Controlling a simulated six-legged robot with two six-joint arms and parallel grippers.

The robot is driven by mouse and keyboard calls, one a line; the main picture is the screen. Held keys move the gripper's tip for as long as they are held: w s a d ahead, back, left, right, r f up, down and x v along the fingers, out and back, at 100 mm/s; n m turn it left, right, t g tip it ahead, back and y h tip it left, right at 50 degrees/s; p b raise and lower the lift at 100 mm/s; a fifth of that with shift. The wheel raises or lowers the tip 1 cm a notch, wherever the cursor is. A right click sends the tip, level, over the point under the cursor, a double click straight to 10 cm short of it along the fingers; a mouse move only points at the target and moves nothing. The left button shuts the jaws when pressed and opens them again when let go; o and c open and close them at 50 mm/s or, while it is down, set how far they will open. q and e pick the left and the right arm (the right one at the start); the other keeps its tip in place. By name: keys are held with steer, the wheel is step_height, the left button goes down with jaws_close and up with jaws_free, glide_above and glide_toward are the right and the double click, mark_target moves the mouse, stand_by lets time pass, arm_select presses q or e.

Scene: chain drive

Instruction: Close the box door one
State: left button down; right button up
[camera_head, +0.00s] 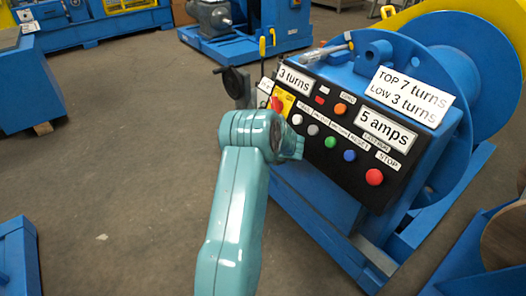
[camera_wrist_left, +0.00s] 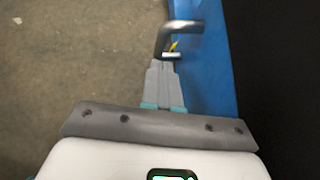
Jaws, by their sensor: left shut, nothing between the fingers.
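The control box with a black button panel (camera_head: 322,143) stands on the blue machine in the head view. A teal arm (camera_head: 236,200) of mine reaches up in front of its left end and hides part of it; no gripper fingers show there. In the left wrist view my left gripper (camera_wrist_left: 163,66) is shut and empty. Its tips are close to a bent metal handle (camera_wrist_left: 182,27) beside a blue surface (camera_wrist_left: 208,65); I cannot tell whether they touch. I cannot make out a door or its position for certain. My right gripper is out of view.
A large blue drum (camera_head: 455,80) stands behind the control box. Blue frames stand at the left and lower right. The concrete floor (camera_head: 120,140) at left is clear. A dark area fills the right of the wrist view.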

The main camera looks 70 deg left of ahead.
arm_select(q)
steer(key=p+v, duration=0.2)
steer(key=v, duration=0.8)
steer(key=shift+d, duration=0.2)
steer(key=shift+w+r, duration=0.1)
steer(key=w+d+f+n+t+h, duration=0.1)
steer(key=w+d+f+n+h, duration=0.15)
steer(key=d+f, duration=0.55)
steer(key=w+d+f+n+h, duration=0.1)
steer(key=d+f+h, duration=0.25)
steer(key=d, duration=0.85)
steer(key=w+d+f+n+t+h, duration=0.15)
steer(key=d+f+h, duration=0.35)
steer(key=d, duration=0.5)
steer(key=s+d+f+n+h, duration=0.1)
steer(key=s+d+f+n, duration=0.2)
steer(key=d, duration=0.5)
steer(key=s+d+n+h, duration=0.1)
steer(key=s+d+n, duration=0.2)
steer(key=d+n, duration=0.4)
steer(key=s+d+f+n, duration=0.2)
steer(key=s+d+n, duration=0.15)
steer(key=d, duration=0.45)
step_height(320, 180, up, 23)
steer(key=p, duration=2.3)
steer(key=shift+g+p, duration=0.3)
steer(key=shift+g, duration=0.15)
